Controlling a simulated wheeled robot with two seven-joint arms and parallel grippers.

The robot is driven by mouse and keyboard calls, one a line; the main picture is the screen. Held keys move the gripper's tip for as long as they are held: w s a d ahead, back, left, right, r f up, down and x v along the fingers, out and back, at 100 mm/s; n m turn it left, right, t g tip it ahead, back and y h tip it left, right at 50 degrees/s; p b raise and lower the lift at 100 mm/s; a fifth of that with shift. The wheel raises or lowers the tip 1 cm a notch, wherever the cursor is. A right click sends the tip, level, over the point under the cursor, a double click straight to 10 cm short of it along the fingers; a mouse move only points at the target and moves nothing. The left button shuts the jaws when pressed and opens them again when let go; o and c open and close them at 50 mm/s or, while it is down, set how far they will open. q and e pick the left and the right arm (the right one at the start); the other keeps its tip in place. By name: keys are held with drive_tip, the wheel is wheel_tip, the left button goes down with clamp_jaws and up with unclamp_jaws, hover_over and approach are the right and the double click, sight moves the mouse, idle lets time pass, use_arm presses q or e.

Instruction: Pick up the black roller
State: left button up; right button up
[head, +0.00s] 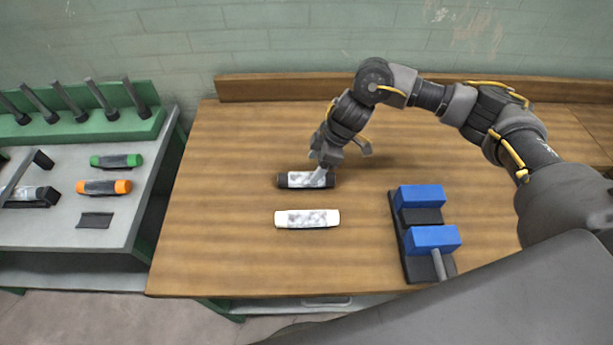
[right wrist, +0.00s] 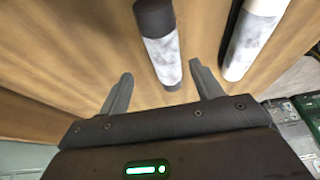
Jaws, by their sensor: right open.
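The black roller (head: 304,180), dark at its ends with a mottled grey-white middle, lies crosswise on the wooden table. My right gripper (head: 325,168) is over the roller's right end and is open. In the right wrist view, the black roller (right wrist: 162,50) lies between and beyond the two spread fingers (right wrist: 161,72), with a gap on each side. Whether a finger touches it cannot be told. The roller's right end is partly covered by the gripper in the head view. My left gripper is not in view.
A white roller (head: 307,219) lies just in front of the black one. A black stand with blue blocks (head: 421,196) is to the right. On the left bench are green (head: 116,161) and orange (head: 104,187) rollers and a rack with pegs (head: 85,124). The table's left part is clear.

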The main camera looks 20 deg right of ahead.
sight(310, 175)
drive_tip(key=shift+s+a+f+p, duration=0.3)
drive_tip(key=shift+s+f+p, duration=0.1)
drive_tip(key=shift+s+p, duration=0.2)
drive_tip(key=x, duration=0.4)
drive_tip(key=shift+w+p, duration=0.35)
drive_tip(key=shift+p, duration=0.05)
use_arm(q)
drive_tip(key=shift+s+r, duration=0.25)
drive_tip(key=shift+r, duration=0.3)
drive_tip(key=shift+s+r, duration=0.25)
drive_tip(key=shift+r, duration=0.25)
use_arm(e)
drive_tip(key=shift+s+r, duration=0.1)
drive_tip(key=shift+s, duration=0.05)
drive_tip(key=shift+c, duration=1)
drive_tip(key=c, duration=0.7)
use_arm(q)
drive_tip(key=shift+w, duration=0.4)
use_arm(e)
drive_tip(key=shift+c, duration=1.3)
